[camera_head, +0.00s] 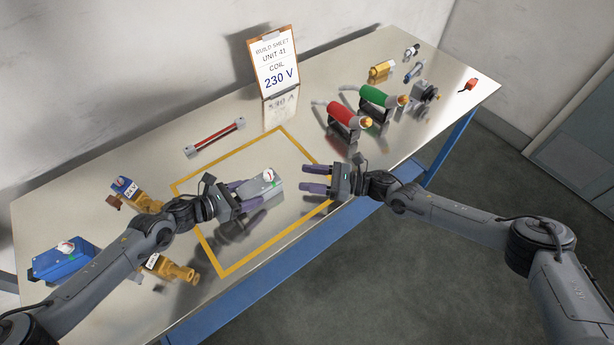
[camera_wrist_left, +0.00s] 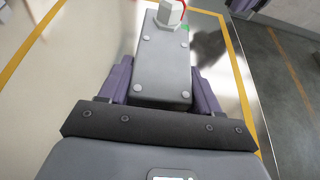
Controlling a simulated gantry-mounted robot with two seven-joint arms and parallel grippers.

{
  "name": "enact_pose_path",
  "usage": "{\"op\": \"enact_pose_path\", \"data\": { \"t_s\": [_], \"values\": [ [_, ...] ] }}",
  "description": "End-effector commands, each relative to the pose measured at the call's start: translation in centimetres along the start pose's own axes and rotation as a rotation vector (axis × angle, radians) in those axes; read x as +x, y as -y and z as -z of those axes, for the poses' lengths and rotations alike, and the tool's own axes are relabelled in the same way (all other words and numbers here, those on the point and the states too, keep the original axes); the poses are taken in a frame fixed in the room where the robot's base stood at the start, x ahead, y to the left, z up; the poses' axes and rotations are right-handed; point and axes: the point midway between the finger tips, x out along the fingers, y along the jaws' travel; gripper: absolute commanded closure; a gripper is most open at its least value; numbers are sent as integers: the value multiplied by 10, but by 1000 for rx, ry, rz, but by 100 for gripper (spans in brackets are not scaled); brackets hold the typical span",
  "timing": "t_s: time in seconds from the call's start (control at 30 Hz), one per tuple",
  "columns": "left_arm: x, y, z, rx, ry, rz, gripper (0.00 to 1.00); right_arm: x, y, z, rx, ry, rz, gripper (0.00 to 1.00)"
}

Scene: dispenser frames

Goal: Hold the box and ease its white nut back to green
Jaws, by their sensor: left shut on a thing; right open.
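The grey box (camera_head: 264,187) lies inside the yellow outline on the table. My left gripper (camera_head: 249,192) is shut on the left end of the box, a finger on each side. In the left wrist view the box (camera_wrist_left: 163,65) runs away from the gripper between its purple fingers. The white nut (camera_wrist_left: 170,13) stands on the far end of the box, with red and green marks partly showing beside it. In the head view the nut (camera_head: 268,175) is small and its exact setting cannot be read. My right gripper (camera_head: 314,188) is open and empty, right of the box and apart from it.
A yellow outline (camera_head: 226,272) marks the work area. A build sheet reading 230 V (camera_head: 276,62) stands behind. Red (camera_head: 342,116) and green (camera_head: 376,97) tools stand at back right. A blue box (camera_head: 63,262) and brass valves (camera_head: 174,270) lie left. A red-striped bar (camera_head: 214,138) lies behind.

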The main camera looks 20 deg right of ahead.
Motion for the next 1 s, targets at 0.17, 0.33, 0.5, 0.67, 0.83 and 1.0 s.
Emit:
{"op": "enact_pose_path", "data": {
  "t_s": [0.17,0.33,0.5,0.67,0.83,1.0],
  "values": [
    [0,0,-1,0,1,0,75,0,0,0,0,0,0,48],
    [0,0,0,0,1,0,19,0,0,0,0,0,0,48],
    [0,0,0,0,0,0,7,0,0,0,0,0,0,48],
    [0,0,0,0,0,0,7,0,0,0,0,0,0,48],
    [-8,-1,0,0,0,-1,7,0,0,0,0,0,0,48],
    [-30,-1,0,0,0,-3,7,0,0,0,0,0,0,48]
  ]
}}
